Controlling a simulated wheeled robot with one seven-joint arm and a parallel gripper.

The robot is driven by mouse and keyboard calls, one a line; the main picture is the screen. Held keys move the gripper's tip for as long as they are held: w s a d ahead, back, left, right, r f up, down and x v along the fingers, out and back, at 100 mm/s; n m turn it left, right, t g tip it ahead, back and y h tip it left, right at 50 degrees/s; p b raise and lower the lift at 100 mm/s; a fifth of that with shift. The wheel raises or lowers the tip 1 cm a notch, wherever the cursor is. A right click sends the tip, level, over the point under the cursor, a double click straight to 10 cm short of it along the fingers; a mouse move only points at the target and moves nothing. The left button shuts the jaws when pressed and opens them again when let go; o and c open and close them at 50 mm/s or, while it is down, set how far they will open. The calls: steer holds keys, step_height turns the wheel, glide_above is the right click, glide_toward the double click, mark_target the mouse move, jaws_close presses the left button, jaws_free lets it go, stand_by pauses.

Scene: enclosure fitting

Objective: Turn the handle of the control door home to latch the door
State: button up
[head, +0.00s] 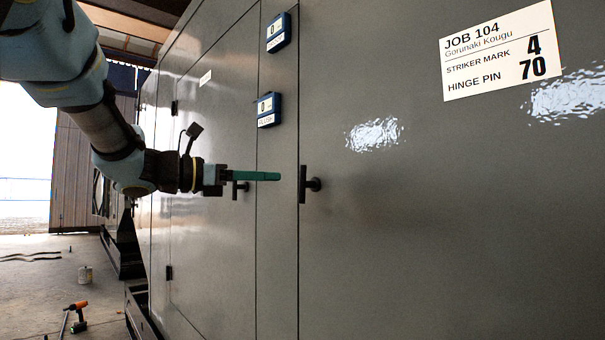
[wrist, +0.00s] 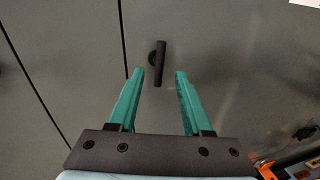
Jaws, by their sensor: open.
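A black T-shaped handle (head: 303,184) stands on the large grey door (head: 420,240) at the right, just right of a seam. Its bar looks upright. In the wrist view the handle (wrist: 161,62) is ahead of my gripper, its round hub partly behind the bar. My gripper (head: 278,176) has teal fingers pointing at the handle, with a gap left before it. In the wrist view my gripper (wrist: 160,75) is open and empty, with the handle's bar between the finger lines. The door looks flush along its seam. I see no label naming the control door.
A second black handle (head: 238,187) is on the panel farther left, beside my gripper. Two blue counter boxes (head: 267,110) (head: 279,32) are fixed above. A white job card (head: 501,50) is on the door.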

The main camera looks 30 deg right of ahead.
mark_target(303, 181)
steer(key=d+p, duration=0.2)
steer(key=d, duration=0.7)
steer(key=shift+d, duration=0.35)
steer(key=shift+s, duration=0.1)
jaws_close()
steer(key=shift+f, duration=0.1)
